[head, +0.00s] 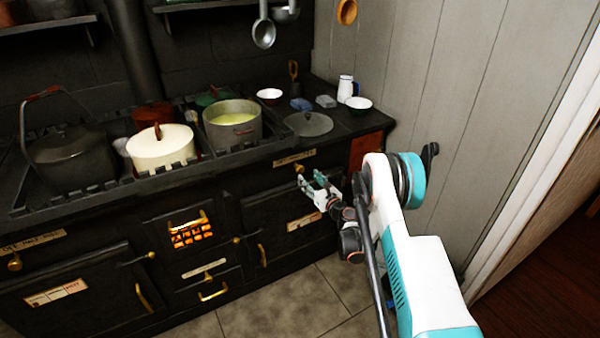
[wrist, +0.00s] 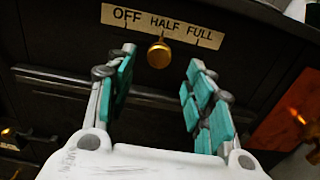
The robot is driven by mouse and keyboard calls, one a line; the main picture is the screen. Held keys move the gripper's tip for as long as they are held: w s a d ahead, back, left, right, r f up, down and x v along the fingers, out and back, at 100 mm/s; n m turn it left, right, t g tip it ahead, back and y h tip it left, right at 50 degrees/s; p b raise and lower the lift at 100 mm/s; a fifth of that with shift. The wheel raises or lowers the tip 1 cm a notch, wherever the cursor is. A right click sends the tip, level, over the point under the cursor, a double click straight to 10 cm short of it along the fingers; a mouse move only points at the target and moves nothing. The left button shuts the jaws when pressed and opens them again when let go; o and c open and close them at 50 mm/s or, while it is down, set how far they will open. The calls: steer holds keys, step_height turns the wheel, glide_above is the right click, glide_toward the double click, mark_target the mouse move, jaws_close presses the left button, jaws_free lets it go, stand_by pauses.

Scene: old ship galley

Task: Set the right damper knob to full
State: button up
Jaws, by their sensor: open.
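The right damper knob (wrist: 158,54) is a small round brass knob on the black stove front, under a cream label (wrist: 163,25) reading OFF, HALF, FULL. It sits below the middle of the label, near HALF; a pointer on it is too small to read for certain. In the head view the knob (head: 299,168) is just above and left of my gripper. My gripper (head: 313,182) is open and empty. In the wrist view my gripper (wrist: 160,72) has one teal-padded finger on each side of the knob, apart from it.
Pots (head: 233,125) and a pan lid (head: 307,124) stand on the stove top above. An oven door (head: 290,220) with a brass handle is below my gripper. A grey panelled wall (head: 440,120) is at right. Another brass knob (head: 14,263) is at far left.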

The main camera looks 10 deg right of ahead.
mark_target(301, 170)
steer(key=b+x, duration=0.2)
steer(key=x, duration=0.6)
steer(key=shift+w, duration=0.25)
jaws_close()
